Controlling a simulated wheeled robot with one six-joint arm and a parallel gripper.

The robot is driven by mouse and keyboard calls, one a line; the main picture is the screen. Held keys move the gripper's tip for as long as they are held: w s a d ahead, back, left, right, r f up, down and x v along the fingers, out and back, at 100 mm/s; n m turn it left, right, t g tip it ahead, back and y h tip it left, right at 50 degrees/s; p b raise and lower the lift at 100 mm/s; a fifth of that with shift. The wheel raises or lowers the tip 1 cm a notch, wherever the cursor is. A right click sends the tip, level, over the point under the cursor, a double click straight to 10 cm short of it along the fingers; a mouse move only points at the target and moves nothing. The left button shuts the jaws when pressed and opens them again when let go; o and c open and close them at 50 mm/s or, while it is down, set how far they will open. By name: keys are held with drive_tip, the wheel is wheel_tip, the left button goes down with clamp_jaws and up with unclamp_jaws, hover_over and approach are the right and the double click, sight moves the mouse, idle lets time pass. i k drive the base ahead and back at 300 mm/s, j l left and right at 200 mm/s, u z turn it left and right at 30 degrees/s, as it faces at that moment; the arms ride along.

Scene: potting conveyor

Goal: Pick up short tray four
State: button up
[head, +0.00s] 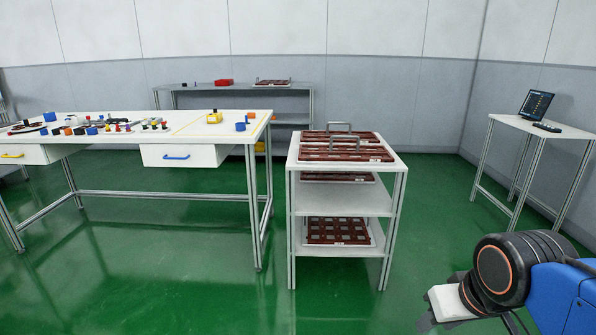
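Several brown-red trays sit on a white shelf rack (395,167) in the middle of the head view. On the top there is a front tray (345,154) with a small white label and a tray behind it (320,134), with metal handles showing above them. Another tray (340,177) lies on the middle shelf, partly hidden by the top. A gridded tray (338,231) lies on the bottom shelf. The labels are too small to read, so I cannot tell which is short tray four.
A white workbench (130,149) with drawers and many small coloured parts stands at the left. A back shelf (190,88) holds a red box (224,82) and another tray (273,82). A side table (545,127) with a laptop (536,104) is at the right. Green floor lies clear in front.

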sight(318, 154)
drive_tip(key=i+l+u, duration=0.1)
drive_tip(key=i, duration=1.55)
